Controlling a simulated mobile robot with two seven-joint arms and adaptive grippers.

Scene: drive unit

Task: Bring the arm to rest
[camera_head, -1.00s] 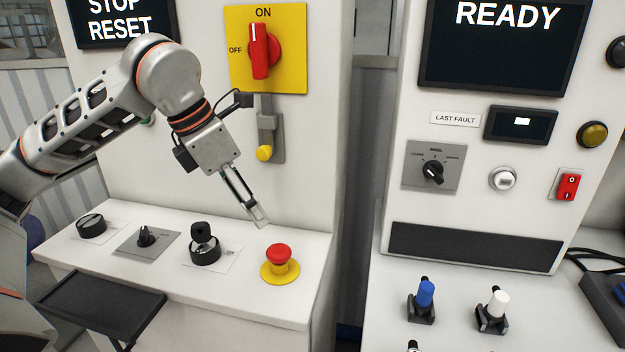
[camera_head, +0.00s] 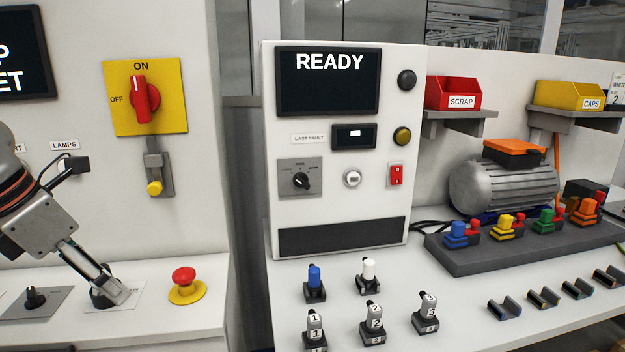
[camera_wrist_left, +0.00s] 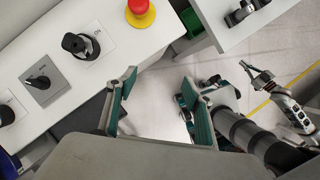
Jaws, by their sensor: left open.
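My left gripper (camera_head: 118,291) is at the lower left of the head view, its open fingers pointing down and to the right. In that view it overlaps a black control (camera_head: 100,299) on the white console and partly hides it. In the left wrist view the two fingers of my left gripper (camera_wrist_left: 162,104) stand apart with nothing between them. The console controls lie beyond them, and I see no contact. Another gripper (camera_wrist_left: 260,76), apparently my right one, shows at the right of the wrist view, too small to judge its jaws.
A red emergency stop (camera_head: 186,284) sits right of the left gripper. A yellow panel with a red switch (camera_head: 145,100) is on the wall above. The READY cabinet (camera_head: 340,225) stands across a gap. Coloured plugs, a motor (camera_head: 500,188) and a SCRAP bin (camera_head: 452,92) are farther right.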

